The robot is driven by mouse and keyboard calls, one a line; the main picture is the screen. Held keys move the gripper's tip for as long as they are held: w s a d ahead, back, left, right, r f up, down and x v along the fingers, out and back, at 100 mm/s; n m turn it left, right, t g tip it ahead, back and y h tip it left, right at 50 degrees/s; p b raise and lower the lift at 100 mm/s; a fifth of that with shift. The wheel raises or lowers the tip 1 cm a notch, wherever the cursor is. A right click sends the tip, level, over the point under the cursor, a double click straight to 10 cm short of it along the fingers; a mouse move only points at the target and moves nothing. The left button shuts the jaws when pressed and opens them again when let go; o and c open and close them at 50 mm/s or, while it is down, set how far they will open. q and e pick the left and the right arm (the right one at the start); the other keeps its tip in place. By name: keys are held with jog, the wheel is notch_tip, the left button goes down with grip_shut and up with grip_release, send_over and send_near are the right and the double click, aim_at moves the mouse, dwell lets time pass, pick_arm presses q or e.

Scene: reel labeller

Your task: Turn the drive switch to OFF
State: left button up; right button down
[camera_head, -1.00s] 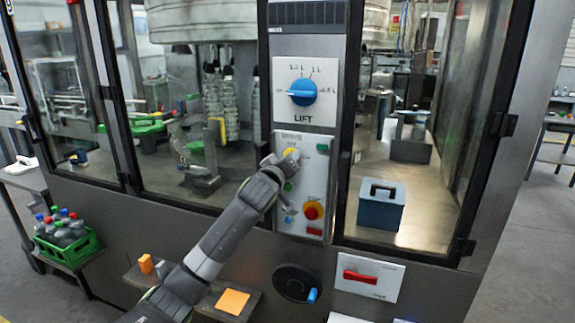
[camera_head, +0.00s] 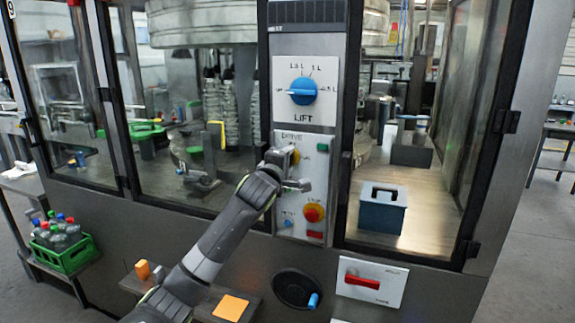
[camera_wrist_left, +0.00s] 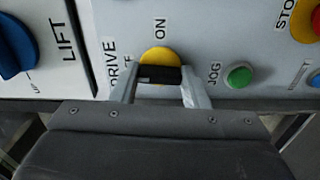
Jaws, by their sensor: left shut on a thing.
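The drive switch is a round yellow knob with a black handle, on the white control panel. In the left wrist view the switch (camera_wrist_left: 160,58) sits between the labels ON and DRIVE, with the OFF label partly covered. My left gripper (camera_wrist_left: 160,84) has one finger at each end of the black handle and is shut on it. The handle lies level across that view. In the head view my left gripper (camera_head: 297,171) is against the panel and covers much of the switch. Which label the handle points to cannot be told. My right gripper is not in view.
A green JOG button (camera_wrist_left: 239,75) is close beside the right finger in the wrist view. The red STOP button (camera_head: 313,213) is just below the gripper. The blue LIFT knob (camera_head: 303,91) is above. Glass doors flank the panel.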

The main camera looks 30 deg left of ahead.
pick_arm(q)
jog(key=shift+n, duration=0.6)
jog(key=o, duration=1)
jog(key=b+v, duration=0.4)
jog(key=v, duration=1.3)
jog(key=shift+s, duration=0.15)
